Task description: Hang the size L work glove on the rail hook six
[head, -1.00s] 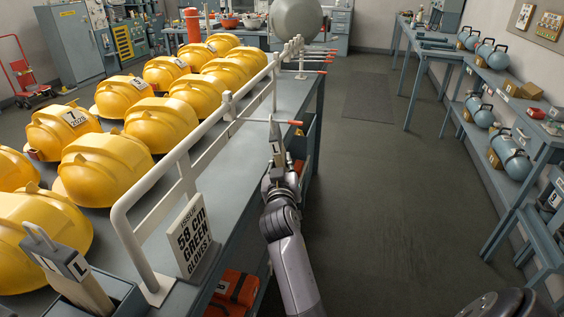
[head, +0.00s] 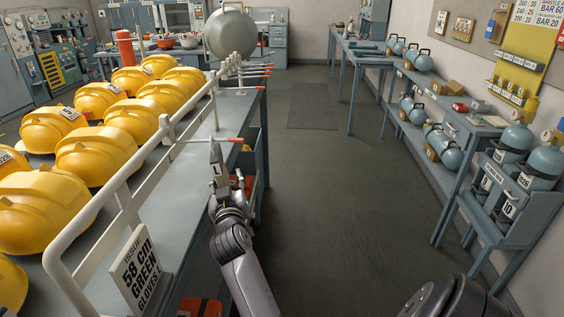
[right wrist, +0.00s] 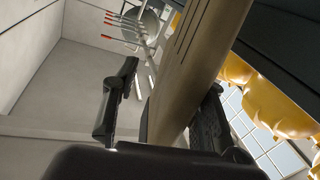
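My right gripper (head: 219,188) is shut on a tan-grey work glove (head: 216,158) with a small tag that seems to read L. In the right wrist view the glove (right wrist: 203,60) stands between the dark fingers (right wrist: 165,115). The white rail (head: 128,200) runs along the bench edge. Its nearest red-tipped hook (head: 205,140) passes close to the glove's top; I cannot tell whether they touch. Several more hooks (head: 255,72) sit farther along, also showing in the right wrist view (right wrist: 124,34). Hook numbers are unreadable. My left gripper is not in view.
Yellow helmets (head: 95,150) fill the bench left of the rail. A glove sign (head: 138,270) stands by the rail's near end. Open floor (head: 335,210) lies to the right, before the shelves with blue cylinders (head: 440,145).

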